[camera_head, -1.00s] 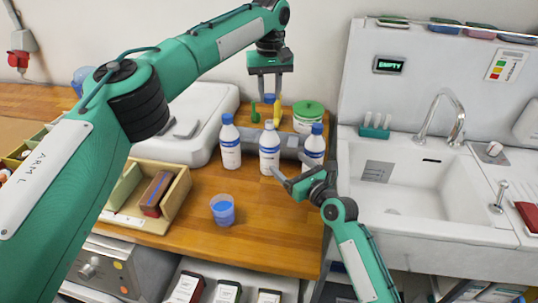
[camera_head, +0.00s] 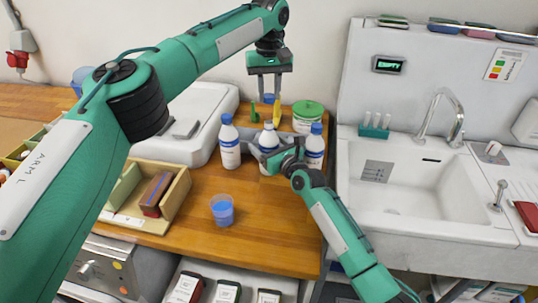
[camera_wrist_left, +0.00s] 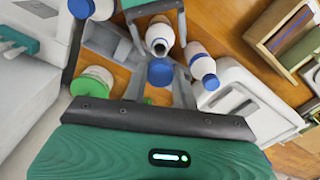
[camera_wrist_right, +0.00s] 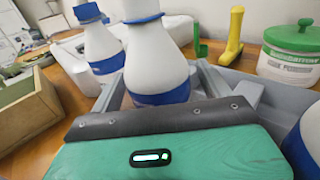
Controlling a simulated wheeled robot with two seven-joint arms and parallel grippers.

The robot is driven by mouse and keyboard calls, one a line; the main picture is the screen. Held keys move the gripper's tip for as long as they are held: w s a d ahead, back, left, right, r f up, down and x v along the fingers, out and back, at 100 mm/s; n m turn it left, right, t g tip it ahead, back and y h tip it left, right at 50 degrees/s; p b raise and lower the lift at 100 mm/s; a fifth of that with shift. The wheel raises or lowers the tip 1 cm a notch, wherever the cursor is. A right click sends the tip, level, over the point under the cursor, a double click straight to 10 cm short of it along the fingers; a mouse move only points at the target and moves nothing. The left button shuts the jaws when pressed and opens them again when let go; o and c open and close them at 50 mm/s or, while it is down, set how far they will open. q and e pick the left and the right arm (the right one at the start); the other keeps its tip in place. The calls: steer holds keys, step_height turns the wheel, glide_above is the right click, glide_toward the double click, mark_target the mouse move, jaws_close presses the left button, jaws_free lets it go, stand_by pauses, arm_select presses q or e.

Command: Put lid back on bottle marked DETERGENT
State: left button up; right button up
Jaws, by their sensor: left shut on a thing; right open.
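Three white bottles with blue bands stand in a row by a grey holder. The middle bottle (camera_head: 268,142) has no lid; its open mouth shows in the left wrist view (camera_wrist_left: 159,45). The left bottle (camera_head: 229,142) and right bottle (camera_head: 314,147) wear blue lids. I cannot read the labels. My left gripper (camera_head: 269,97) is shut on a blue lid (camera_wrist_left: 160,72), held above the middle bottle and apart from it. My right gripper (camera_head: 264,158) is open low at the middle bottle, its fingers either side of the body in the right wrist view (camera_wrist_right: 160,65); contact is unclear.
A green-lidded tub (camera_head: 307,115) and a yellow boot-shaped object (camera_wrist_right: 234,35) stand behind the bottles. A cup of blue liquid (camera_head: 222,210) stands in front, with a divided box (camera_head: 125,222) to its left. A sink (camera_head: 400,185) lies right.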

steer(key=c, duration=1.5)
arm_select(q)
steer(key=shift+f, duration=2.45)
steer(key=shift+f, duration=0.15)
steer(key=shift+f, duration=0.75)
steer(key=shift+f, duration=0.6)
